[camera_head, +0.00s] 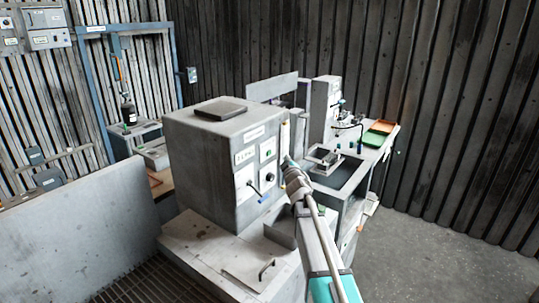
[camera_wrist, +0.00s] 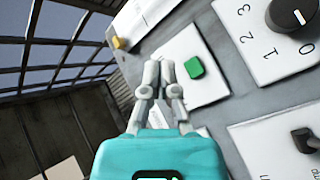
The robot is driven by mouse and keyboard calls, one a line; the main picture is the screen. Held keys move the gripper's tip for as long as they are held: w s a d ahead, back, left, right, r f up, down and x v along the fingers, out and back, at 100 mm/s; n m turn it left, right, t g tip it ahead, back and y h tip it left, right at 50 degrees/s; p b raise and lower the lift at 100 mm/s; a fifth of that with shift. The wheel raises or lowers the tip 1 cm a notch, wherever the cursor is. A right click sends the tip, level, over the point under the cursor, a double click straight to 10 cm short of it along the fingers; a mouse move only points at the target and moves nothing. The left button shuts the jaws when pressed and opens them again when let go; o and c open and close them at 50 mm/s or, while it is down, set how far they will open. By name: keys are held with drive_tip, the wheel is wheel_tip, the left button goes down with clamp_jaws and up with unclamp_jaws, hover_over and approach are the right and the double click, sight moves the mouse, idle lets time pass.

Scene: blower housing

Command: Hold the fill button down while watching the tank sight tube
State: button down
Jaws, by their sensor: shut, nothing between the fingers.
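The grey housing (camera_head: 205,150) stands in the middle of the head view, with a control panel on its right-hand face. In the wrist view a green button (camera_wrist: 194,67) sits on a white plate (camera_wrist: 208,85); no lettering on this plate is readable. My gripper (camera_wrist: 161,66) is shut and empty, its fingertips just left of the green button in the picture. I cannot tell whether they touch the panel. In the head view my gripper (camera_head: 287,163) is at the panel's right edge. A pale upright strip (camera_head: 284,137) there may be the sight tube; its level is not readable.
A numbered dial (camera_wrist: 292,14), a dark lever switch (camera_wrist: 305,140) and a small yellow part (camera_wrist: 118,44) are near the button. A bench with an orange tray (camera_head: 382,127) and a green tray (camera_head: 372,140) stands behind right. Floor at right is clear.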

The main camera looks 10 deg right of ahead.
sight(271, 151)
drive_tip(key=shift+w+a, duration=1.8)
drive_tip(key=shift+w, duration=0.1)
drive_tip(key=shift+w+a, duration=0.6)
drive_tip(key=shift+a, duration=0.05)
idle(5.5)
